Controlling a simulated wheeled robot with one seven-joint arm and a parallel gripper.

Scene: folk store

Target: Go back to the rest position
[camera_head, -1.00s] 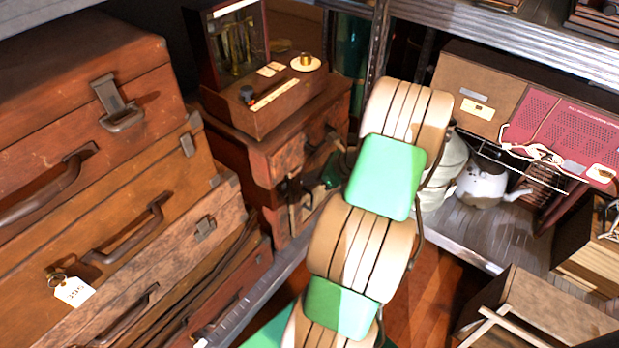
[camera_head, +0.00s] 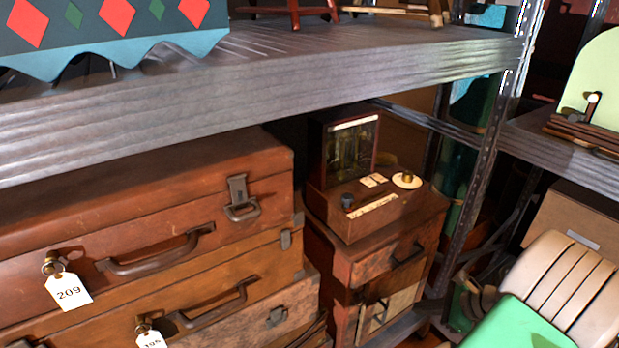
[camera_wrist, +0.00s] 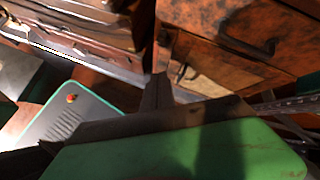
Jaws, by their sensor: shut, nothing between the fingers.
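My gripper (camera_wrist: 158,92) shows in the wrist view as dark fingers closed together beyond its green body, with nothing between them. Beyond the fingertips is a wooden drawer cabinet (camera_wrist: 225,85). In the head view my cream and green arm enters at the lower right corner, and the gripper is out of that picture. The cabinet (camera_head: 345,262) stands on the lower shelf, with a wooden instrument box (camera_head: 372,215) on top.
Stacked brown suitcases (camera_head: 150,215) with paper tags fill the lower shelf at left. A metal upper shelf (camera_head: 260,90) runs above them, and a perforated post (camera_head: 480,190) stands right of the cabinet. Another shelf (camera_head: 575,150) lies at right.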

